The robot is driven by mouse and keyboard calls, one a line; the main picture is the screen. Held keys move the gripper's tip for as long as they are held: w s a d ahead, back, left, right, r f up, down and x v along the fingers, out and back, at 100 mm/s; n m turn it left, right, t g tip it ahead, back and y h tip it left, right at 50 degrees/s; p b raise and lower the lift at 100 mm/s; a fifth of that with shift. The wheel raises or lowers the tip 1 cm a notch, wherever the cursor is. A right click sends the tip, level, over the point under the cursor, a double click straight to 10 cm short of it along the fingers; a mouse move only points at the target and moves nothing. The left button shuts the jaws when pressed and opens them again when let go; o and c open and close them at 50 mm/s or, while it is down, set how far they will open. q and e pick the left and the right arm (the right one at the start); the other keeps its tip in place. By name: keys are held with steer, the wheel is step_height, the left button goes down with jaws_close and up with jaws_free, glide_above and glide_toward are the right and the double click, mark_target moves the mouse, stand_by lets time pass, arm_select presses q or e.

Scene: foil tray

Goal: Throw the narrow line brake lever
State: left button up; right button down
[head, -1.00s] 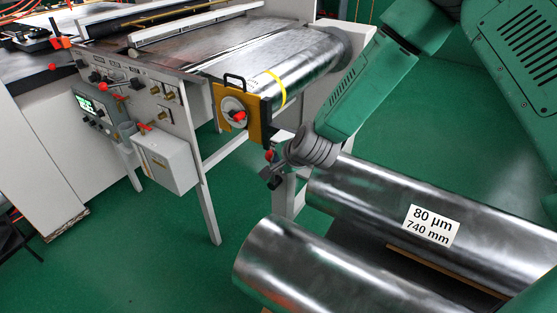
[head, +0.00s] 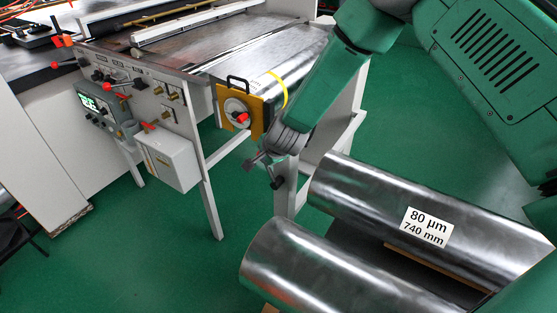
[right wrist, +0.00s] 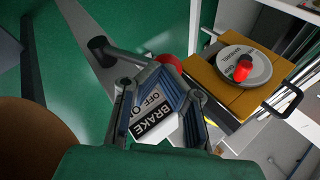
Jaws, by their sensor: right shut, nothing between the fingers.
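My right gripper (head: 256,162) is beside the front leg of the metal stand, below the yellow end plate. In the right wrist view its fingers (right wrist: 166,82) are closed together and empty. The brake lever shows there as a grey rod (right wrist: 126,56) from a black hub, with a red knob (right wrist: 170,61) just beyond the fingertips, partly hidden by them. I cannot tell whether they touch. A BRAKE OFF-ON label (right wrist: 155,112) shows between the finger links. In the head view the black hub (head: 278,183) is visible, but the knob is hidden. My left gripper is out of view.
The yellow end plate (head: 222,101) with a black handle and red knob sits close above the gripper. A white box (head: 170,160) hangs on the machine to the left. Two large foil rolls (head: 345,190) (head: 300,260) lie front right. Green floor is open front left.

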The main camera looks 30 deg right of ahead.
steer(key=shift+w+a+f, duration=0.15)
steer(key=shift+w+a, duration=0.05)
steer(key=shift+w, duration=0.3)
steer(key=shift+w+a+f, duration=0.15)
steer(key=shift+w, duration=0.3)
steer(key=shift+w, duration=0.1)
steer(key=shift+a, duration=0.2)
steer(key=shift+r, duration=0.1)
